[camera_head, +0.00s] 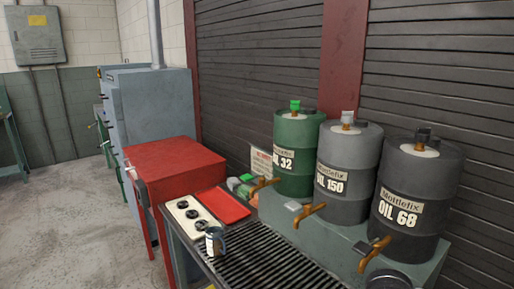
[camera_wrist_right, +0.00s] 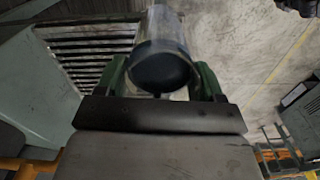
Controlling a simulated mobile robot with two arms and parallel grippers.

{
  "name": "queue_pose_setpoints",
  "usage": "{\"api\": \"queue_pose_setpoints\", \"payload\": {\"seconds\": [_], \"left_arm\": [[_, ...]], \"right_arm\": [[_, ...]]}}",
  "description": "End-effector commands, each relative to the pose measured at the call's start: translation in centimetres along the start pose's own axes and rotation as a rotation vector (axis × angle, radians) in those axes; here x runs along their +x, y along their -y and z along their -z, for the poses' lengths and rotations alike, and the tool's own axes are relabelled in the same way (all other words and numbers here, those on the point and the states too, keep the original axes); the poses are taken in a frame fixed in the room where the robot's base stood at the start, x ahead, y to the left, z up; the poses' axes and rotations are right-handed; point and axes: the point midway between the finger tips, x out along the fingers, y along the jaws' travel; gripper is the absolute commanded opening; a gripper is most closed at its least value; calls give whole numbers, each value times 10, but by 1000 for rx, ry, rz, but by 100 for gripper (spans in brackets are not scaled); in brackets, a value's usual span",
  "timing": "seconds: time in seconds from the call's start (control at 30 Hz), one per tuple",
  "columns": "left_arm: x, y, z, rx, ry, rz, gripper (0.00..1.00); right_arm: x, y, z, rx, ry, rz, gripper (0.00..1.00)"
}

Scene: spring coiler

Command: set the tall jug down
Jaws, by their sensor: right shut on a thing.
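In the right wrist view, my right gripper (camera_wrist_right: 163,85) is shut on a clear, cylindrical vessel (camera_wrist_right: 162,28), which appears to be the tall jug. A green finger lies on each side of it. Its round end faces the camera and looks dark inside. The wrist view does not show clearly whether its far end touches anything. My right gripper and this jug cannot be made out in the head view. My left gripper is not in view.
A slatted grate (camera_head: 268,262) tops the bench; a small blue-and-white handled vessel (camera_head: 215,242) stands at its left end. A white panel (camera_head: 186,229) and red tray (camera_head: 222,206) lie behind. Green (camera_head: 297,160), grey (camera_head: 345,165) and black (camera_head: 413,205) oil drums with taps line the right.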

Motion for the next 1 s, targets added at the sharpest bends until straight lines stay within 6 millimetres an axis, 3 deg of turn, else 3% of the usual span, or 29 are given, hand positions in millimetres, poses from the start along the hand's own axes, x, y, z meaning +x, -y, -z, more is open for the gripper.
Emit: {"api": "queue_pose_setpoints", "payload": {"seconds": [0.2, 0.33, 1.0], "left_arm": [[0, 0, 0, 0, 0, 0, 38], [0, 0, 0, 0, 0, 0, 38], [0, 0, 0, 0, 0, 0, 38]], "right_arm": [[11, -2, 0, 386, 2, -3, 27], [14, -3, 0, 508, 2, -5, 27], [15, -3, 0, 558, 2, -6, 27]]}}
